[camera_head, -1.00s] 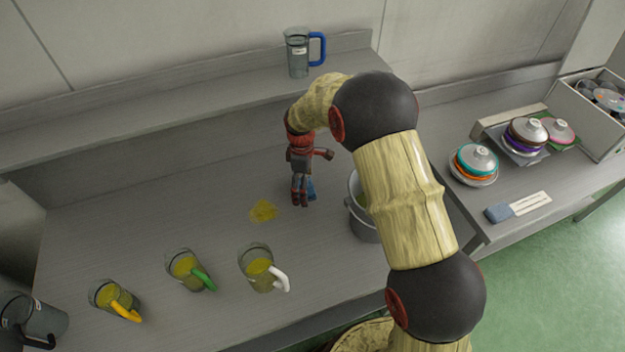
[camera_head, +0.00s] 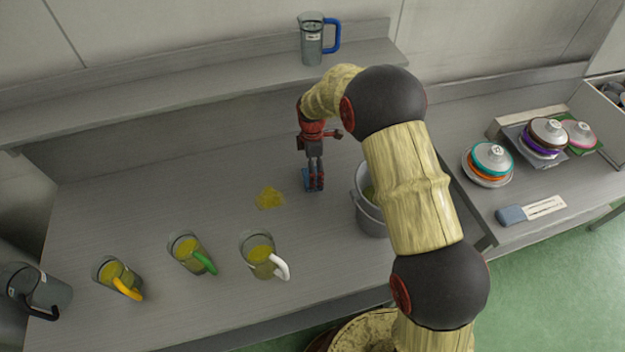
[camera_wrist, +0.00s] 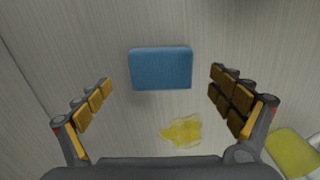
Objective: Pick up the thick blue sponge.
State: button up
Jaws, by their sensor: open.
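The thick blue sponge (camera_wrist: 161,68) lies flat on the grey worktop in the wrist view, between and a little beyond my open fingers. In the head view only a bit of the sponge (camera_head: 308,180) shows beside my fingers. My gripper (camera_head: 314,186) points down above the worktop, open and empty. In the wrist view my gripper (camera_wrist: 162,98) has one padded finger on each side of the sponge, with gaps on both sides. I cannot tell exactly how high the fingertips are above it.
A yellow oil puddle (camera_head: 270,198) lies left of my gripper. A grey bucket (camera_head: 371,213) stands close on the right. Jugs with white (camera_head: 260,256), green (camera_head: 188,252) and yellow (camera_head: 115,274) handles stand in front. A blue brush-like tool (camera_head: 512,215) lies on the right-hand table.

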notch_tip(320, 180, down, 4)
jog(key=shift+r+b, duration=0.1)
jog(key=shift+b, duration=0.25)
jog(key=c, duration=0.3)
jog(key=c, duration=0.7)
jog(key=shift+c, duration=0.2)
